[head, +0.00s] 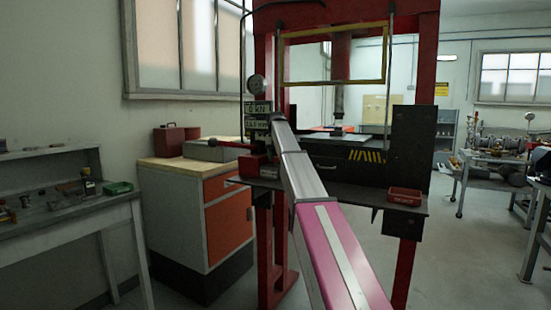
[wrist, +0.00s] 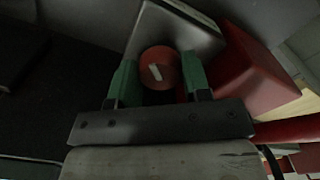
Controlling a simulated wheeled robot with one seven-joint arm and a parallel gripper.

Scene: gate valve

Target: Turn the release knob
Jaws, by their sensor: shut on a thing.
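The release knob (wrist: 160,68) is a round red knob with a pale mark on its face, seen in the wrist view. My gripper (wrist: 159,80) has its two green fingers on either side of the knob, shut on it. A grey metal block (wrist: 190,28) lies just behind the knob. In the head view my arm reaches to the left side of the red press frame (head: 275,200), and my gripper and the knob are hidden behind the arm there.
An orange-fronted cabinet (head: 229,225) stands close on the left.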

